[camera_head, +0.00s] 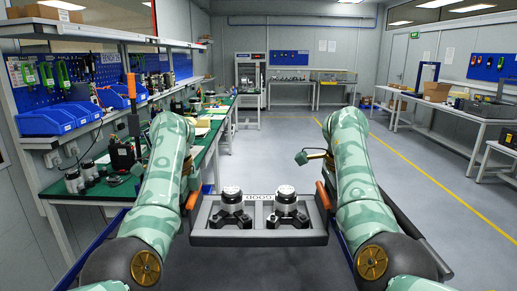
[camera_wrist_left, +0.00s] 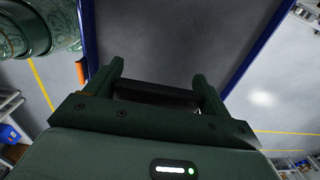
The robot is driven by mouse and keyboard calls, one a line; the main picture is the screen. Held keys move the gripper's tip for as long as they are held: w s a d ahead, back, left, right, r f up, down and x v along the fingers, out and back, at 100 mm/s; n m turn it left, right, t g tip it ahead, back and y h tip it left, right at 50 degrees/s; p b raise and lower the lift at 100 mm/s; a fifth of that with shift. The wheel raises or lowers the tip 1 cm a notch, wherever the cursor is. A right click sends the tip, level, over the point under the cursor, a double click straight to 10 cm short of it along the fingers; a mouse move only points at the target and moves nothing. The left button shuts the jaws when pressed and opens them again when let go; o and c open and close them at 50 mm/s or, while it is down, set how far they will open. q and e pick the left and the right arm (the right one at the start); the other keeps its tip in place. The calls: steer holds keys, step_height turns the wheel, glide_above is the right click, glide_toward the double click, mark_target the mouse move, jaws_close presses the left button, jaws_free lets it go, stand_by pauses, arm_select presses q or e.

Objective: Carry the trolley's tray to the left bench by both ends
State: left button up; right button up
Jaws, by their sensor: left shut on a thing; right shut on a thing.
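The grey tray (camera_head: 260,239) is in the lower middle of the head view, looks level and spans between my two arms. It holds two actuators, a left one (camera_head: 231,208) and a right one (camera_head: 288,207), both upright with silver tops and black bases. My left gripper (camera_wrist_left: 160,88) is shut on a dark bar at the tray's left end, seen between its fingers in the left wrist view. My right gripper (camera_head: 325,190) is at the tray's right end, shut on it, mostly hidden by the forearm. The left bench (camera_head: 212,135) has a green top.
The blue-framed trolley (camera_head: 92,252) is below; its grey deck also shows in the left wrist view (camera_wrist_left: 180,40). Open floor (camera_head: 275,150) lies ahead.

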arm_select(q)
steer(key=shift+w+r, duration=0.3)
steer(key=shift+r, duration=0.35)
steer(key=shift+w+r, duration=0.3)
steer(key=shift+r, duration=0.35)
arm_select(e)
steer(key=shift+w+r, duration=0.35)
steer(key=shift+r, duration=0.35)
steer(key=shift+w+r, duration=0.3)
steer(key=shift+r, duration=0.35)
arm_select(q)
steer(key=shift+s, duration=0.1)
arm_select(e)
steer(key=shift+s, duration=0.1)
arm_select(q)
steer(key=shift+s+f, duration=0.15)
steer(key=shift+s, duration=0.2)
arm_select(e)
steer(key=shift+s+f, duration=0.1)
steer(key=shift+s, duration=0.2)
arm_select(q)
steer(key=shift+s, duration=0.7)
arm_select(e)
steer(key=shift+s, duration=0.75)
